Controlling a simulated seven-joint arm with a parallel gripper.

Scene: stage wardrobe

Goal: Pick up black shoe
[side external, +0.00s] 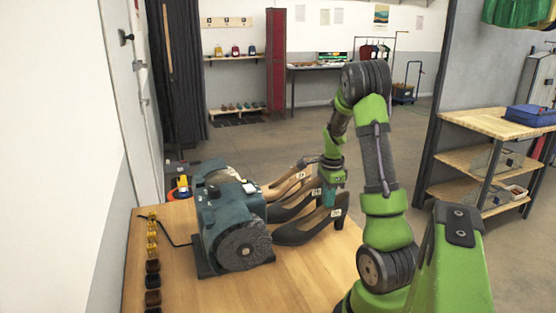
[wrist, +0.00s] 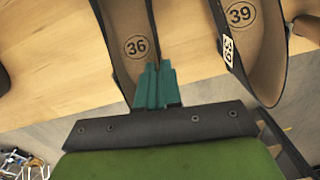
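Three high-heeled shoes stand side by side on the wooden table, toes to the left in the side view: a tan one (side external: 285,186) at the back, a black one (side external: 288,211) in the middle and a black one (side external: 300,234) in front. My gripper (side external: 328,200) reaches down to the heel end of the front black shoe. In the wrist view its teal fingers (wrist: 157,86) are close together at the back of the shoe marked 36 (wrist: 130,40) and look shut on its rear rim. The shoe marked 39 (wrist: 243,45) lies just right, apart from the fingers.
A dark teal machine (side external: 232,222) with a round disc stands at the shoes' toe side. Small yellow and brown items (side external: 152,255) line the table's left edge. The table (side external: 300,280) is clear in front of the shoes. A shelf unit (side external: 485,165) stands at the right.

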